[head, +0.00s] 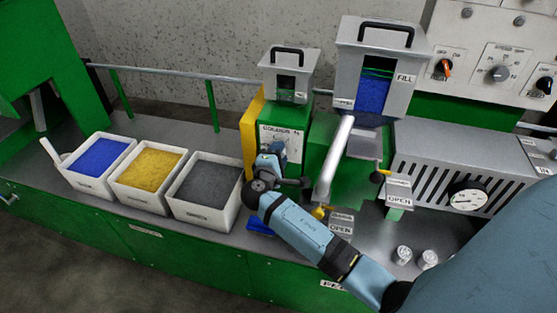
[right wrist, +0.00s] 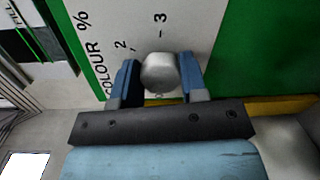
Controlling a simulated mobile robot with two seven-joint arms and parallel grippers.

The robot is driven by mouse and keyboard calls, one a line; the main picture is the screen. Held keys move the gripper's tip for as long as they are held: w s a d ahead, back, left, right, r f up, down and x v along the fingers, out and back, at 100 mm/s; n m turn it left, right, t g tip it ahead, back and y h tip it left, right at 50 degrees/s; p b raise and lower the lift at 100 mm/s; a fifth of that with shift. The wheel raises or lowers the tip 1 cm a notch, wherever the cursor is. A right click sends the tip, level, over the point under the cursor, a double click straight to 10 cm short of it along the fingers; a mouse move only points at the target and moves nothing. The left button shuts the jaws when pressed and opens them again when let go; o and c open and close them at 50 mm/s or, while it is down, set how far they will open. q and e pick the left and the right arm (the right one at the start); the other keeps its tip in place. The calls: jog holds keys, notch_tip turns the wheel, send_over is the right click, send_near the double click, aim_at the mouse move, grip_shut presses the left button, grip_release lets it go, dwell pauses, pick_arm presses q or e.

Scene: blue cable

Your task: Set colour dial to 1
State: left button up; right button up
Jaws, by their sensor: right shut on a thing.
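The colour dial (right wrist: 159,73) is a round grey-silver knob on a white "COLOUR %" plate (right wrist: 105,30) with marks 2 and 3 visible in the right wrist view. My right gripper (right wrist: 158,80) has its blue fingers on either side of the knob and is shut on it. In the head view my right gripper (head: 270,158) reaches the lower part of the white plate on the green colour unit (head: 288,132); the knob is hidden there behind the gripper. The knob's pointer cannot be made out. My left gripper is not in view.
White bins of blue (head: 100,156), yellow (head: 150,168) and dark grey (head: 208,183) granules stand left of the unit. A hopper with blue granules (head: 372,95) is right of it. "OPEN" levers and a grey slotted housing (head: 440,170) lie near my right arm.

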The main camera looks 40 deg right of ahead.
pick_arm(q)
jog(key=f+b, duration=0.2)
jog(key=b, duration=0.1)
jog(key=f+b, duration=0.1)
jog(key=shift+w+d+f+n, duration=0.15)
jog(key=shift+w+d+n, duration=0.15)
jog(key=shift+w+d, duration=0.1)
pick_arm(e)
jog(key=m, duration=0.4)
jog(key=shift+f+m, duration=0.25)
jog(key=shift+m, duration=0.05)
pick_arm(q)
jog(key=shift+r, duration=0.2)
pick_arm(e)
jog(key=shift+y, duration=0.3)
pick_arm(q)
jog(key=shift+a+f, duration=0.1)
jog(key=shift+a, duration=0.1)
pick_arm(e)
jog(key=shift+s, duration=0.1)
jog(key=o, duration=0.8)
jog(key=shift+c, duration=0.2)
jog(key=shift+o, duration=0.7)
jog(key=shift+r, duration=0.1)
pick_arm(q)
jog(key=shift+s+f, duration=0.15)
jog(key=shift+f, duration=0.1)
